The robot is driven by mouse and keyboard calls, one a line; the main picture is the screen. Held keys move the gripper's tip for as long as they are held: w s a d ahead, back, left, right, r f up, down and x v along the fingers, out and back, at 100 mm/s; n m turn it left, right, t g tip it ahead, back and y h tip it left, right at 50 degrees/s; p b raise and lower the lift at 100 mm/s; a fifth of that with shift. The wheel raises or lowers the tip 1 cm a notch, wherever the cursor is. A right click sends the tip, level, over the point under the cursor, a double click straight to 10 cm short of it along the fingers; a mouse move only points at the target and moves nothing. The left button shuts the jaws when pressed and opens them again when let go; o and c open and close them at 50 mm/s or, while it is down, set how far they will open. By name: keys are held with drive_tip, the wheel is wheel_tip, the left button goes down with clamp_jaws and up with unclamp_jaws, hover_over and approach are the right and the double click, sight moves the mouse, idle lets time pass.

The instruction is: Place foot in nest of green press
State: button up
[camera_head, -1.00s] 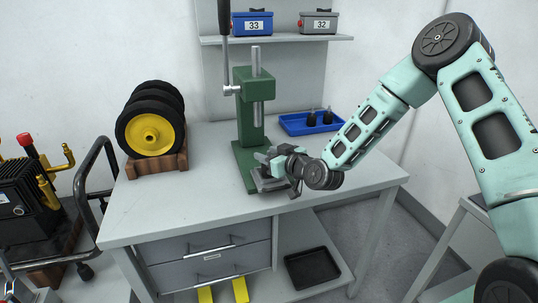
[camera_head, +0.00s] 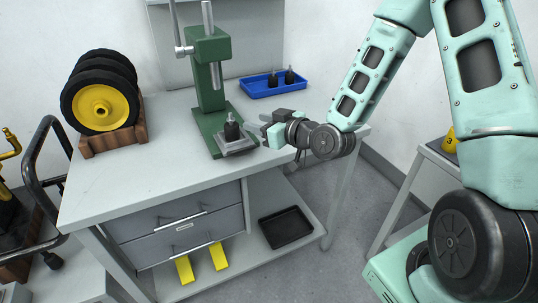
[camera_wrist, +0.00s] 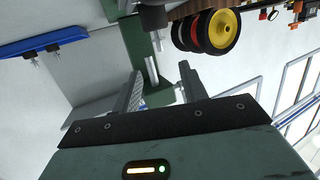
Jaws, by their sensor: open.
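The black foot (camera_head: 232,130) stands upright, stud up, on the grey nest (camera_head: 238,149) at the base of the green press (camera_head: 210,80). In the wrist view, which is upside down, the foot (camera_wrist: 153,18) shows beyond the fingers with its stud pointing down. My gripper (camera_head: 261,125) is right of the foot, apart from it. Its two fingers are spread and empty in the wrist view (camera_wrist: 161,72). Whether the foot is fully seated in the nest cannot be told.
A blue tray (camera_head: 258,91) with two more black feet is behind on the table (camera_head: 130,185). A black tray (camera_head: 286,228) is on the lower shelf. The table's front left is clear.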

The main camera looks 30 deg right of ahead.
drive_tip(key=s+a+f+n+g, duration=0.2)
drive_tip(key=s+a+n+g, duration=0.1)
drive_tip(key=s+a+g, duration=0.55)
drive_tip(key=s+a+r+g+h, duration=0.1)
drive_tip(key=s+r+g+h, duration=0.1)
drive_tip(key=s, duration=0.9)
drive_tip(key=s+a+r+g+h, duration=0.1)
drive_tip(key=s+r+g+h, duration=0.2)
drive_tip(key=s, duration=0.9)
drive_tip(key=shift+r+g, duration=0.45)
drive_tip(key=shift+r, duration=0.05)
drive_tip(key=shift+a, duration=0.15)
drive_tip(key=shift+c, duration=0.3)
